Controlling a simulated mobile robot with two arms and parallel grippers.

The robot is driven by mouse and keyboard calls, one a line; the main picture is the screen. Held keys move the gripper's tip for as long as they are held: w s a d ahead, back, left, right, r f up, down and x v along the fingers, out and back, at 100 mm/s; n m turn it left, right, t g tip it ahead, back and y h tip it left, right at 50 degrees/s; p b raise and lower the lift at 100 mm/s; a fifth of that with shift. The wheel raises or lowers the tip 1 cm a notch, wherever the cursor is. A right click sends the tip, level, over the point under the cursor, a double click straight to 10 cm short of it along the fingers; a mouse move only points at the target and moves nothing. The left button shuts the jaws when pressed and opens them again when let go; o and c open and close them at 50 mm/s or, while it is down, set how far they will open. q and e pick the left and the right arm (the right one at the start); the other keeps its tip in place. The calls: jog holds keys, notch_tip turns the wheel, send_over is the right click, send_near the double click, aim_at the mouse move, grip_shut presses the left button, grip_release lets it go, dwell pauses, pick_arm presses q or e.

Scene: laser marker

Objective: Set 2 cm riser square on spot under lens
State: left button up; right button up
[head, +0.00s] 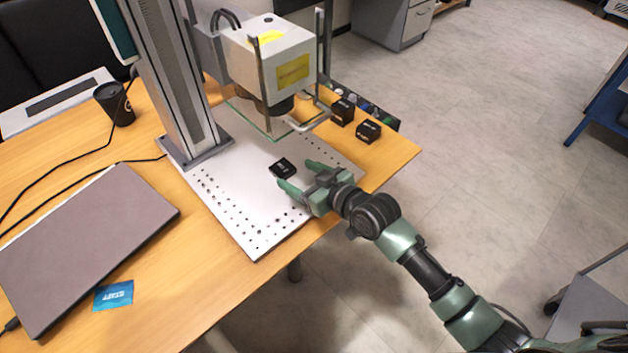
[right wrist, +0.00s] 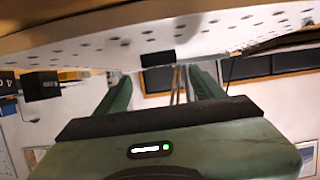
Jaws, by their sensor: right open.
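A low black block (head: 282,168), which appears to be the 2 cm riser, lies on the perforated white plate (head: 225,222) beneath the marker's lens (head: 275,106). Its marking is too small to read. My right gripper (head: 296,175) is open and empty, low over the plate, with its fingertips just short of the block and pointing at it. In the right wrist view the block (right wrist: 158,58) shows between and beyond the two fingers (right wrist: 155,92), apart from them. Any spot marking under it cannot be made out. My left gripper is not in view.
Two taller black blocks (head: 343,110) (head: 368,131) stand on the table right of the plate. The laser head (head: 272,55) and its glass guard (head: 245,115) overhang the plate. The column (head: 178,80), a laptop (head: 85,240) and a cup (head: 115,104) are to the left.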

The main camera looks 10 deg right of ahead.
jog(key=v, duration=0.6)
jog(key=shift+s+d+r, duration=0.1)
jog(key=shift+s+r, duration=0.05)
jog(key=shift+s, duration=0.05)
